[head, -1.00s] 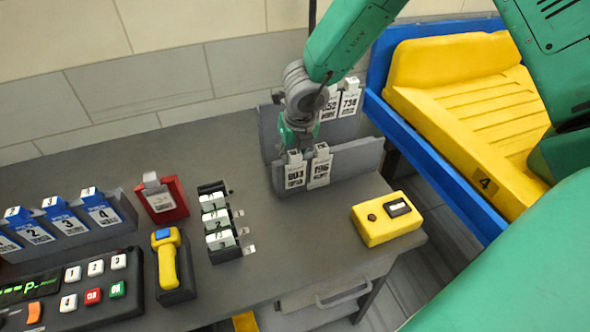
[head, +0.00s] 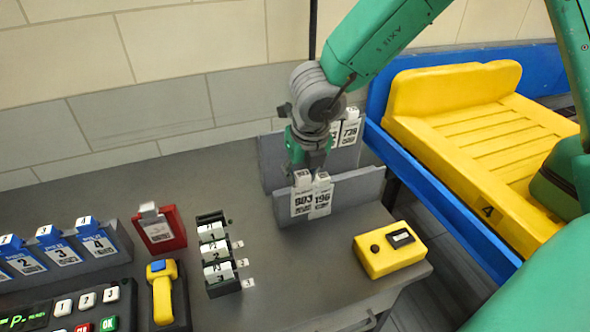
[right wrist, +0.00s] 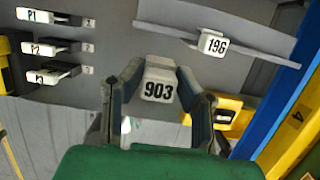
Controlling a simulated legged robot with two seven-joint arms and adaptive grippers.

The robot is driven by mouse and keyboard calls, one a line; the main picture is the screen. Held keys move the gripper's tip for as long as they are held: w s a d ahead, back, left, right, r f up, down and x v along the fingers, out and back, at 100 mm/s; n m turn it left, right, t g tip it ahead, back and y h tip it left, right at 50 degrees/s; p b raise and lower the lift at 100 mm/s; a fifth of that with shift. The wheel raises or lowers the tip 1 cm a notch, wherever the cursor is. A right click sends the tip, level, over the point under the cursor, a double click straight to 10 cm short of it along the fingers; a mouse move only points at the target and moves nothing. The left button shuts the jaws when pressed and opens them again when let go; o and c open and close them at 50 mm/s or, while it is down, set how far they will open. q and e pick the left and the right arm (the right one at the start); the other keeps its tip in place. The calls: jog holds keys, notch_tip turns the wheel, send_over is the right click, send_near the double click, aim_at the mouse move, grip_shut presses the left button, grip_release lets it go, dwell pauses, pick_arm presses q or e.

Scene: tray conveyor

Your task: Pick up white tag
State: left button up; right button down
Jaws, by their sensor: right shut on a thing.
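My right gripper (head: 306,170) is shut on the white tag marked 903 (head: 302,201), holding it by its top. The right wrist view shows the tag's top (right wrist: 158,84) between the two fingertips (right wrist: 158,72). In that view it appears apart from the front rack plate. A second white tag, 196 (head: 321,200), hangs on the grey front rack plate (head: 358,190), just right of the held tag in the head view. It also shows in the right wrist view (right wrist: 212,42). My left gripper is not in view.
More white tags (head: 349,132) hang on the rear plate.

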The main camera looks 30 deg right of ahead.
jog(key=s+a+b, duration=0.4)
jog(key=s+b, duration=0.8)
jog(key=s, duration=0.2)
jog(key=shift+s+b, duration=0.3)
jog(key=shift+b, duration=0.1)
jog(key=shift+d+r, duration=0.1)
jog(key=shift+r, duration=0.05)
notch_tip(320, 180, up, 6)
jog(key=p, duration=0.6)
jog(key=shift+r+p, duration=0.15)
jog(key=shift+p, duration=0.15)
